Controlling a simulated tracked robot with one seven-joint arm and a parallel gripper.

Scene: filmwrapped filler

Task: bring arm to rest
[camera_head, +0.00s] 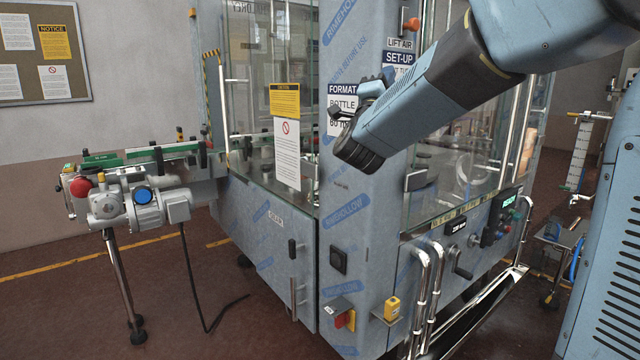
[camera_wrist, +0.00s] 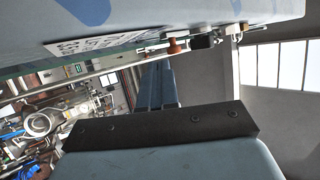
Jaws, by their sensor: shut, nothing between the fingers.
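My arm (camera_head: 455,75) reaches in from the upper right of the head view, folded in front of the filler machine's front corner. Its blue and black elbow end points down and left. My gripper (camera_head: 338,112) shows as a small dark shape just beyond the arm, partly hidden by it, before the format sign. It is shut and empty.
The film-wrapped filler (camera_head: 350,225) stands close behind my arm, with glass panels, a control box (camera_head: 505,205) and chrome rails (camera_head: 465,310). A conveyor with a motor (camera_head: 140,205) stands at left. Open floor (camera_head: 80,290) lies at front left. A notice board (camera_head: 45,50) hangs on the wall.

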